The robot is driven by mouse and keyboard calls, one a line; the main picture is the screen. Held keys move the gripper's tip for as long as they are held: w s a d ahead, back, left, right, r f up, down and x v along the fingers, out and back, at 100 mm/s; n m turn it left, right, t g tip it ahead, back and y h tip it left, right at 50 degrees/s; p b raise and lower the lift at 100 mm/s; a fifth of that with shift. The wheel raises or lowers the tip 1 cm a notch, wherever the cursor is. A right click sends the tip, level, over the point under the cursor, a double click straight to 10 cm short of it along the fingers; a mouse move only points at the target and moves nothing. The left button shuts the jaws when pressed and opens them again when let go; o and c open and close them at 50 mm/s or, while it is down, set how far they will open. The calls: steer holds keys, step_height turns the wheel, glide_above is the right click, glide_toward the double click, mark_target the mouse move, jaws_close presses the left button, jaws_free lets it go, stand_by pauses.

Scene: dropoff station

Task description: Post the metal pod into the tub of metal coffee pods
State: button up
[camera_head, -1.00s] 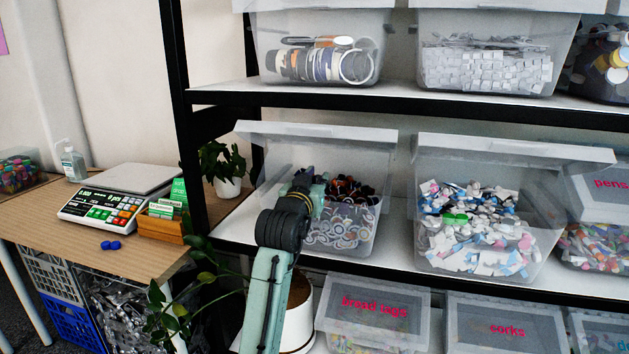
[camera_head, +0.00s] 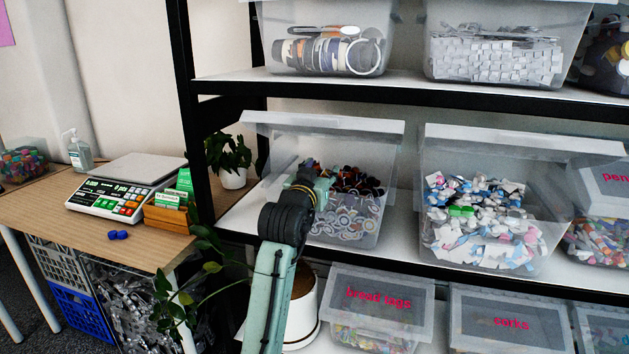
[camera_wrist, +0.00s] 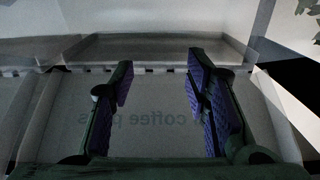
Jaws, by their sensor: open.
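The open tub (camera_head: 268,150) on the middle shelf at left holds dark and silvery round pieces that look like coffee pods. My arm reaches up to its front left, and my gripper's fingers are hidden in the head view. In the wrist view my gripper (camera_wrist: 160,75) is open, with nothing visible between its two purple-padded fingers. Beyond and below them is a translucent grey panel (camera_wrist: 150,140) with faint lettering, partly readable as "coffee". I cannot pick out a single loose metal pod in either view.
A tub of colourful scraps (camera_head: 535,150) stands to the right. Lidded tubs (camera_head: 378,310) fill the lower shelf. A black shelf post (camera_head: 187,120) and a plant (camera_head: 228,165) are left of my arm. The table at left bears a scale (camera_head: 115,195) and blue pieces (camera_head: 118,235).

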steer(key=v, duration=1.1)
